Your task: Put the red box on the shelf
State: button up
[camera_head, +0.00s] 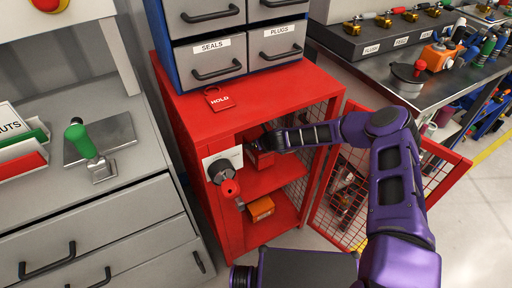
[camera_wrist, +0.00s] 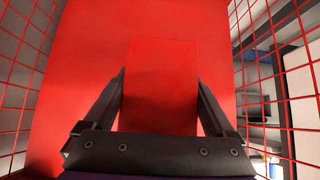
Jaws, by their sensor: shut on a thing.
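The red box (camera_wrist: 160,80) is between the two fingers of my gripper (camera_wrist: 160,100) in the wrist view, with red surface behind it. In the head view my gripper (camera_head: 268,140) reaches into the upper compartment of the red cabinet, shut on the red box (camera_head: 260,160). The box is partly hidden by the gripper. The red shelf (camera_head: 275,180) lies just below the box; I cannot tell whether they touch. The mesh door (camera_head: 400,180) stands open to the right.
An orange box (camera_head: 260,208) sits in the compartment below. A lock with a red knob (camera_head: 230,187) is on the cabinet's left front. A red HOLD tag (camera_head: 218,99) lies on the cabinet top, by the grey drawers (camera_head: 210,60). Mesh walls flank my gripper.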

jog(key=shift+f, duration=1.05)
jog(key=shift+f, duration=0.65)
jog(key=o, duration=1.6)
jog(key=shift+c, duration=0.2)
jog(key=shift+d+r, duration=0.1)
jog(key=shift+r, duration=0.3)
jog(key=p+v, duration=0.1)
jog(key=v, duration=1.1)
jog(key=shift+r+p, duration=0.2)
jog(key=shift+p, duration=0.2)
